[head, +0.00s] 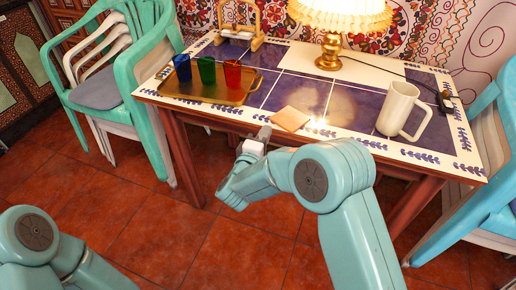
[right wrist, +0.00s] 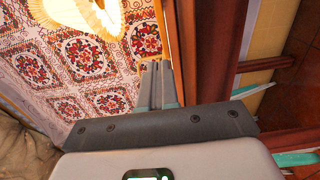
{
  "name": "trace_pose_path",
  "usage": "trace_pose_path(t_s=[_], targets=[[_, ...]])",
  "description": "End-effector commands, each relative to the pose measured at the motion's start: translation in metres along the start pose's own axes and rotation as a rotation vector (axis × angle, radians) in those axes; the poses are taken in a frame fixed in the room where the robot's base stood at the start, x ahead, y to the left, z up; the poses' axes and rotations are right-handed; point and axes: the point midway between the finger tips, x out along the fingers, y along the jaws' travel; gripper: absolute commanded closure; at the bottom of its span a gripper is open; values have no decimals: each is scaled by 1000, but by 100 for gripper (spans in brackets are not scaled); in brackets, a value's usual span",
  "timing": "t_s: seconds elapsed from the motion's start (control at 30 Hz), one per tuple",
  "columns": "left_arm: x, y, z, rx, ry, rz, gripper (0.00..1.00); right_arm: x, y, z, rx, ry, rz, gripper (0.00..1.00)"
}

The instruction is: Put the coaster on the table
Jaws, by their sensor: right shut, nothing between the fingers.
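A tan square coaster (head: 290,118) lies on the blue-and-white tiled table (head: 345,105), close to its front edge. My right gripper (head: 264,133) is at the table's front edge, a little left of and nearer than the coaster, and apart from it. In the right wrist view its fingers (right wrist: 158,85) are together with nothing between them, and I cannot make out the coaster there. My left arm shows at the lower left of the head view, but its gripper is out of the picture.
A brown tray (head: 247,94) with blue, green and red cups stands left on the table. A white mug (head: 400,110) stands right of the coaster. A lit lamp (head: 330,55) is behind. Stacked chairs (head: 110,60) stand left. Bare tiles lie between coaster and mug.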

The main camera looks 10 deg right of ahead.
Motion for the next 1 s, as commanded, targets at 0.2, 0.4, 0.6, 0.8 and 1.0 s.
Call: trace_pose_path(t_s=[0.2,0.4,0.6,0.8,1.0], targets=[[4,-1,0,0,0,0,57,18,-1,23,-1,-4,-2,100],[4,-1,0,0,0,0,57,22,0,27,-1,-2,-1,100],[4,-1,0,0,0,0,57,22,0,27,-1,-2,-1,100],[-1,0,0,0,0,0,57,31,1,37,-2,-6,-3,100],[-4,1,0,0,0,0,57,42,0,47,-1,-2,-2,100]])
